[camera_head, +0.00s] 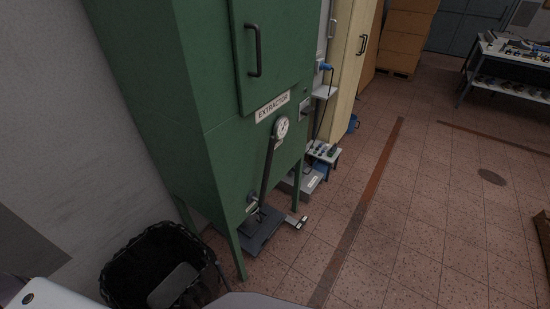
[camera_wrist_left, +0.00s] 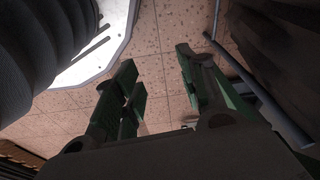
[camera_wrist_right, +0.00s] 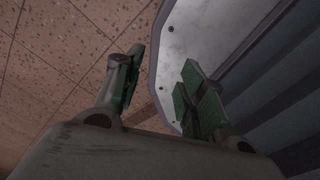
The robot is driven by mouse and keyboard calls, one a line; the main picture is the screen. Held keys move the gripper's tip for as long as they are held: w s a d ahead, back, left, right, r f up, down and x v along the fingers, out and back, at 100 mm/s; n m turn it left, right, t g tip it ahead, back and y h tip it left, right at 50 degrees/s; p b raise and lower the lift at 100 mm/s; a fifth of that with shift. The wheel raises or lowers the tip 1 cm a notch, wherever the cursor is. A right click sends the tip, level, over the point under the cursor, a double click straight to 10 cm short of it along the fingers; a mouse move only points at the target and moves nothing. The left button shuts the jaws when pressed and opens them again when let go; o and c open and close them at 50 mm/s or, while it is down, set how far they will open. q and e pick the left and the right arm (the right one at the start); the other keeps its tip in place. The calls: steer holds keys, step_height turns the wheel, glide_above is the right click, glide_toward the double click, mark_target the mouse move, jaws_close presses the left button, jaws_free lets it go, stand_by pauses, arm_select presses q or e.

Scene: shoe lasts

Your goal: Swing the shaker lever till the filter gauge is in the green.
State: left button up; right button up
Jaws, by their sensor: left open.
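A tall green cabinet (camera_head: 215,120) labelled EXTRACTOR stands at the left of the head view. A round white filter gauge (camera_head: 282,128) is on its front; its needle and coloured zones are too small to read. A long dark bar, apparently the shaker lever (camera_head: 266,172), runs steeply from just below the gauge down to a fitting near the cabinet's lower edge. Neither gripper shows in the head view. In the left wrist view my left gripper (camera_wrist_left: 158,68) is open and empty above the tiled floor. In the right wrist view my right gripper (camera_wrist_right: 162,72) is open and empty.
A grey tray (camera_head: 262,235) lies under the cabinet. A small table (camera_head: 325,152) and a cream cabinet (camera_head: 348,60) stand beyond. The tiled floor (camera_head: 420,210) to the right is mostly clear.

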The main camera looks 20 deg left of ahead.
arm_select(q)
steer(key=w+r+t+b, duration=0.1)
steer(key=w+r, duration=0.5)
steer(key=r, duration=0.4)
steer(key=w+d+r+t+b, duration=0.1)
steer(key=w+r+t, duration=0.1)
steer(key=w+r, duration=0.65)
steer(key=w+r+t+b, duration=0.15)
steer(key=w+r, duration=0.25)
steer(key=r, duration=0.9)
steer(key=m+t+h, duration=0.2)
steer(key=t+h, duration=0.2)
steer(key=t, duration=0.3)
glide_toward(270, 142)
steer(key=r+v, duration=0.1)
steer(key=v, duration=0.2)
steer(key=shift+a+f+g+b, duration=0.15)
steer(key=shift+g+b, duration=0.1)
steer(key=shift+b, duration=0.15)
arm_select(e)
steer(key=w+d+f, duration=0.1)
steer(key=d+f, duration=0.2)
steer(key=f, duration=0.1)
steer(key=shift+w+d+f, duration=0.25)
steer(key=shift+w+d, duration=0.1)
steer(key=shift+s, duration=0.1)
